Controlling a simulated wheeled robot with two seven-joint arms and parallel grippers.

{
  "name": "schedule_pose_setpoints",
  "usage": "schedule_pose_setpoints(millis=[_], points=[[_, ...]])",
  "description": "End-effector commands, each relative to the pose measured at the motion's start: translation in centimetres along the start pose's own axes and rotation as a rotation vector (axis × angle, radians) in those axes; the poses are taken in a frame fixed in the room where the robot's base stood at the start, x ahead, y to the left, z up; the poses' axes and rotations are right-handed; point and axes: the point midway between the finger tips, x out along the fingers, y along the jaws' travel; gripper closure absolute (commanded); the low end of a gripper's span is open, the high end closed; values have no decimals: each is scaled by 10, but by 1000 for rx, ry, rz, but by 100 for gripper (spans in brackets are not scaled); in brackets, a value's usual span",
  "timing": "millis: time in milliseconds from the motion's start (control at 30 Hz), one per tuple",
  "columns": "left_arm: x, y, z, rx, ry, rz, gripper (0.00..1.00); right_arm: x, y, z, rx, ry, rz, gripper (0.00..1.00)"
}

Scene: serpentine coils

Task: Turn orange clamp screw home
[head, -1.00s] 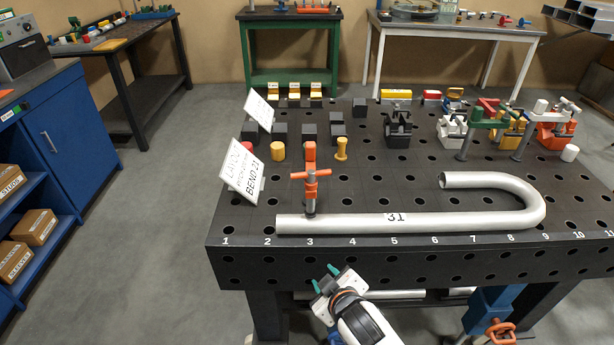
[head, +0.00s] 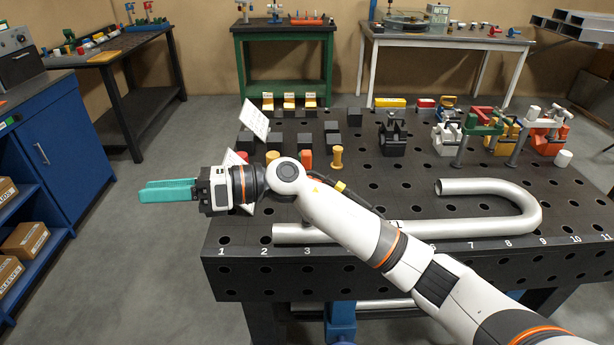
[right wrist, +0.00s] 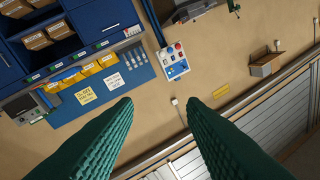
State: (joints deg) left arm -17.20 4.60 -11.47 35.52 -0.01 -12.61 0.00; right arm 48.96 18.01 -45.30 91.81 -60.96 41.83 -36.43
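The orange clamp screw is hidden behind my right arm in the head view. The silver U-bent pipe (head: 475,187) lies on the black perforated table (head: 580,200); the arm covers part of its near leg. My right gripper (head: 140,191) is beyond the table's left edge, over the floor, pointing left. Its teal fingers are apart with nothing between them, as the right wrist view also shows (right wrist: 158,102). My left gripper is not in view.
White sign cards (head: 255,118) stand at the table's left. Several coloured clamps (head: 545,133) stand at the back right. A blue cabinet (head: 75,145) is at the left.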

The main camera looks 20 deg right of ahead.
Motion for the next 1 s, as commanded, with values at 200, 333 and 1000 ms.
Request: schedule_pose_setpoints(millis=[200,333,1000], points=[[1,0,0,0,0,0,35,-60,42,10,-456,-793,15,62],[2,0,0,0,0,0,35,-137,62,-21,-545,-1222,78,62],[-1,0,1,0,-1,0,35,-251,66,-43,-459,-1690,183,62]])
